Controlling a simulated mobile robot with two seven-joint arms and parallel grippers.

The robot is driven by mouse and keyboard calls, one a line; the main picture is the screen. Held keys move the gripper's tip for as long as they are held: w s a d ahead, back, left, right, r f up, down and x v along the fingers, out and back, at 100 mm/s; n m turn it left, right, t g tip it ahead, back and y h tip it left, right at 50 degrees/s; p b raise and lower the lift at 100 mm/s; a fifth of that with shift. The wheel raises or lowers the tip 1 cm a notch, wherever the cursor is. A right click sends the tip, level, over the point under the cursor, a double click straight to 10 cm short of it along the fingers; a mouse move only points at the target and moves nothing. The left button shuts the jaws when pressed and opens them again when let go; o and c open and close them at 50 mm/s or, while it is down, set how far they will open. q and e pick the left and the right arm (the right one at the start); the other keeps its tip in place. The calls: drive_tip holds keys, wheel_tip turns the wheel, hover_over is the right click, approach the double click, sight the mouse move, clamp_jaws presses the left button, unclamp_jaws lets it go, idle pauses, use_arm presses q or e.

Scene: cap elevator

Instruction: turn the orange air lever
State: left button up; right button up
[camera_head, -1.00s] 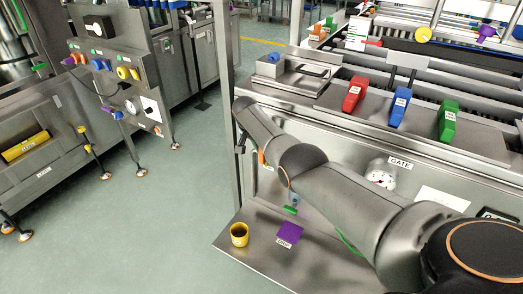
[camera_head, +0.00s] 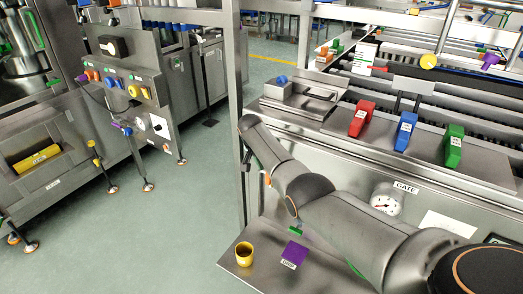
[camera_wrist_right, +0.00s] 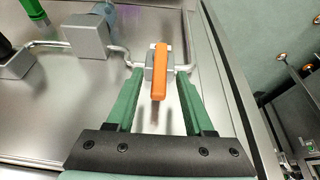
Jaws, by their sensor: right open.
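The orange lever (camera_wrist_right: 160,72) sits on a metal valve body on a thin pipe, against a steel panel in the right wrist view. My right gripper (camera_wrist_right: 160,78) is open, with one green finger on each side of the lever. The lever lies between the fingertips, with visible gaps on both sides. In the head view my right arm reaches in from the right across the machine front and hides most of this area. My left gripper is not in view.
Red (camera_head: 360,118), blue (camera_head: 405,131) and green (camera_head: 453,146) blocks stand on the machine top. A gauge (camera_head: 386,203) is on its front. A yellow cup (camera_head: 244,253) and purple block (camera_head: 294,252) sit on the lower shelf. Open floor (camera_head: 190,220) lies left.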

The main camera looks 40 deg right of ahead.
drive_tip(key=p+v, duration=0.1)
drive_tip(key=v, duration=0.9)
drive_tip(key=shift+p, duration=0.3)
drive_tip(key=s+a+f+n+t+y+p, duration=0.1)
drive_tip(key=s+a+f+n, duration=0.2)
drive_tip(key=f, duration=0.4)
drive_tip(key=s+a+f+n+t, duration=0.2)
drive_tip(key=s+f+n, duration=0.1)
drive_tip(key=f, duration=0.3)
drive_tip(key=s+a+f+n+t+y+p, duration=0.1)
drive_tip(key=s+a+f+n, duration=0.25)
drive_tip(key=f, duration=0.35)
drive_tip(key=s+a+n+t+y, duration=0.1)
drive_tip(key=s+a+n+y, duration=0.1)
drive_tip(key=s+a, duration=0.5)
drive_tip(key=s+a+n+t+y+p, duration=0.1)
drive_tip(key=s+a+n, duration=0.3)
drive_tip(key=s, duration=1.1)
drive_tip(key=a+t+y, duration=0.1)
drive_tip(key=a, duration=0.2)
drive_tip(key=shift+r+t+y, duration=0.3)
drive_tip(key=shift+r+y, duration=0.1)
